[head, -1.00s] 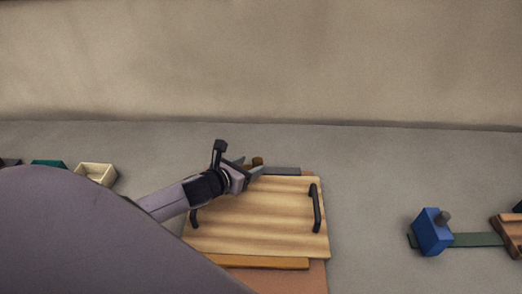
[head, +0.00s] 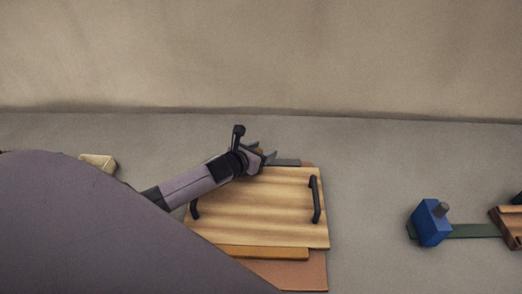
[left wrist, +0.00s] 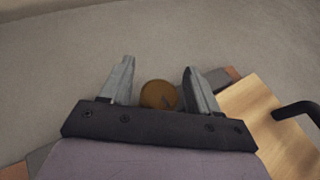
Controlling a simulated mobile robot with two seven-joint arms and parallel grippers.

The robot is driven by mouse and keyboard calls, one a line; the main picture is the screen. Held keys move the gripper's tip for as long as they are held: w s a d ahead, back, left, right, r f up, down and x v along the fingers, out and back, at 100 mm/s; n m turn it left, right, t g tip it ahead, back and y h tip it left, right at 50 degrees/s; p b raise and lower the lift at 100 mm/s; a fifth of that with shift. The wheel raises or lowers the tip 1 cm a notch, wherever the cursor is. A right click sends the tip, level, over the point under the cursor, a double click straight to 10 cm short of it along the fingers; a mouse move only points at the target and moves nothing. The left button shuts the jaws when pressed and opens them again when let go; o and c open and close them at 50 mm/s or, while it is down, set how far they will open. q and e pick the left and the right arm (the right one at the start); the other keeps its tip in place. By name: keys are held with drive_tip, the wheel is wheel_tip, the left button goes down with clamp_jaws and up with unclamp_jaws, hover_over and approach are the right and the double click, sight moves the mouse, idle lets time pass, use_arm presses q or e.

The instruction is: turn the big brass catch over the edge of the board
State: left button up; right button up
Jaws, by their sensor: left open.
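The light wooden board (head: 258,210) lies on the grey surface with a black handle near each side. My left gripper (head: 265,153) is at the board's far edge. In the left wrist view its two fingers (left wrist: 158,72) are apart. A round brass-brown piece (left wrist: 158,95), which looks like the catch, shows between them, closer to the right finger; I cannot tell whether it touches. In the head view the gripper mostly hides that piece. The board's corner (left wrist: 250,105) shows at the right of the wrist view. My right gripper is not in view.
A dark grey strip (head: 287,162) lies along the board's far edge. An orange-brown strip (head: 262,253) lies along its near edge. The right black handle (head: 315,199) stands up. A blue block (head: 431,224) is at the right, with free grey surface between.

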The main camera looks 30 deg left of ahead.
use_arm(q)
drive_tip(key=c, duration=1)
drive_tip(key=shift+o, duration=0.2)
